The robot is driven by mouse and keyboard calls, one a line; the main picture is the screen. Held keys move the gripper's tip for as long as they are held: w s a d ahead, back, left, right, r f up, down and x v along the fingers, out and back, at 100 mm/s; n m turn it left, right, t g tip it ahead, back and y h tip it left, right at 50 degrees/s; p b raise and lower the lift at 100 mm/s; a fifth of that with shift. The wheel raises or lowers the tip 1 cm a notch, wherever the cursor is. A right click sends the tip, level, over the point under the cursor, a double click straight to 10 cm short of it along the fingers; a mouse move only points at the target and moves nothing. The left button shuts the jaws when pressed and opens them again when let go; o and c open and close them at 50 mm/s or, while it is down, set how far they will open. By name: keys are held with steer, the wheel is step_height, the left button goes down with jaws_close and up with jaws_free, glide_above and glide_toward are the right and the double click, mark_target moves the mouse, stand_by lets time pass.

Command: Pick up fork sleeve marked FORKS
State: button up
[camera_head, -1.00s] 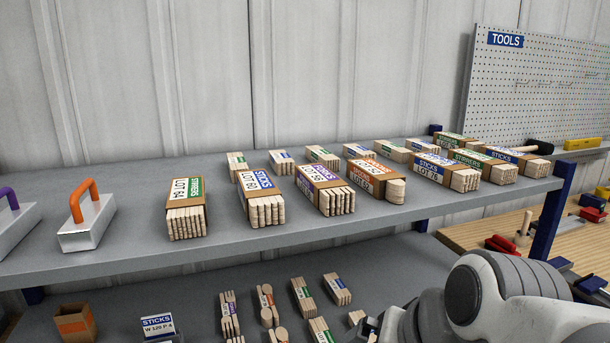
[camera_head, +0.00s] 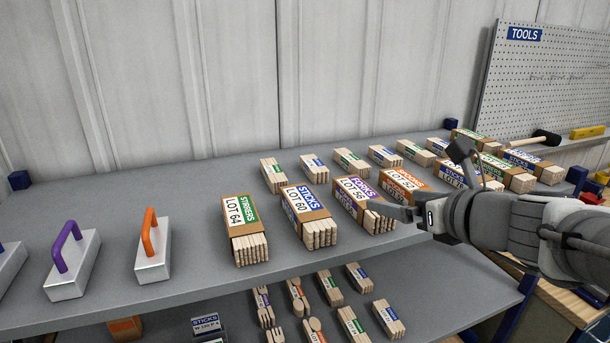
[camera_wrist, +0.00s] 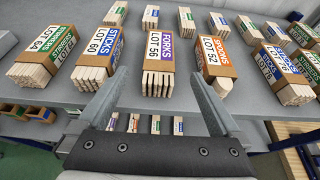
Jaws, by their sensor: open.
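The fork sleeve marked FORKS (camera_head: 362,200) is a brown wrapper with a purple and white label reading LOT 56, around a bundle of wooden forks. It lies on the upper grey shelf between the STICKS LOT 60 sleeve (camera_head: 309,213) and the spoon sleeve, LOT 52 (camera_head: 404,186). In the wrist view the FORKS sleeve (camera_wrist: 160,58) is ahead, near the middle, with its fork ends towards me. My gripper (camera_wrist: 152,92) is open and empty, its two fingers apart on either side of the view. In the head view my gripper (camera_head: 390,211) is near the sleeve's front right, partly overlapping it.
The STIRRERS LOT 64 sleeve (camera_head: 243,229) stands further left, and more bundles are behind and right. Metal blocks with orange (camera_head: 153,250) and purple (camera_head: 72,265) handles sit at the left. The lower shelf holds several smaller bundles (camera_head: 330,289).

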mark_target(364, 199)
steer(key=b+x, duration=0.1)
steer(key=x, duration=0.7)
steer(key=shift+f, duration=0.15)
steer(key=w+f, duration=0.1)
steer(key=w, duration=0.1)
steer(key=w+a+f+b, duration=0.1)
steer(key=f, duration=0.1)
steer(key=shift+w+a, duration=0.1)
steer(key=shift+w, duration=0.25)
steer(key=shift+w+a, duration=0.1)
steer(key=shift+w, duration=0.1)
steer(key=shift+c, duration=0.2)
steer(key=c, duration=1.4)
steer(key=shift+o, duration=0.2)
steer(key=shift+r, duration=0.1)
